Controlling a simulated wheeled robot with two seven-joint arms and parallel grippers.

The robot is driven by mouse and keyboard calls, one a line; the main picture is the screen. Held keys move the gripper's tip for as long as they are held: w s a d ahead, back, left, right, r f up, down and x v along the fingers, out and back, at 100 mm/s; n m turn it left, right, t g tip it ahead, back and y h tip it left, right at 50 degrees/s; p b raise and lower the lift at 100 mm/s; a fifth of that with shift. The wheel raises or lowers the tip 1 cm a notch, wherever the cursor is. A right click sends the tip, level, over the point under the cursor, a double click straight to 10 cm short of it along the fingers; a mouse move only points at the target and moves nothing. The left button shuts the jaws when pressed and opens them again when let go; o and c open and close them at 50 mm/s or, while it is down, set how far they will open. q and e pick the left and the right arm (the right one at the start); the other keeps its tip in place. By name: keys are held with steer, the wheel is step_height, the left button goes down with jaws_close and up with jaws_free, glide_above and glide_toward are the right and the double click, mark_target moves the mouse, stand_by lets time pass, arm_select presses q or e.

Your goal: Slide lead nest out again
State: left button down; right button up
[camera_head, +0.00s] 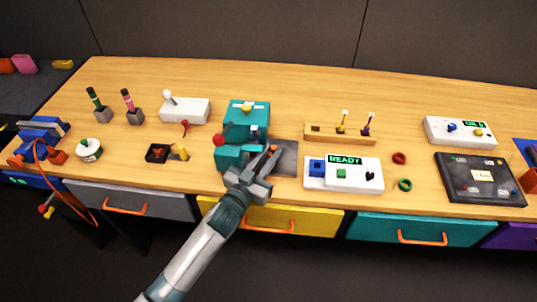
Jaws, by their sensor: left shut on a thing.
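A teal fixture (246,116) stands near the middle of the table, with a red ball knob (219,140) on its left side. A lower teal block (229,157) sits at its front; I take this to be the lead nest, though my gripper hides much of it. My left gripper (269,154) reaches in from the front, over the block's right side. Its jaws are shut on a part there that is mostly hidden. A dark grey plate (287,160) lies flat just right of the gripper. My right gripper is not in view.
A white READY panel (343,185) lies close on the right, with a wooden peg block (325,132) behind it. A small black box (157,152) and a yellow peg (182,153) are on the left. The yellow drawer (310,222) is below the table's front edge.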

mark_target(284, 164)
arm_select(q)
steer(key=shift+s+d, duration=0.1)
steer(key=shift+d, duration=2.2)
steer(key=c, duration=1.9)
jaws_free()
steer(key=shift+c, duration=0.2)
steer(key=shift+s+a, duration=0.1)
steer(key=shift+s, duration=0.05)
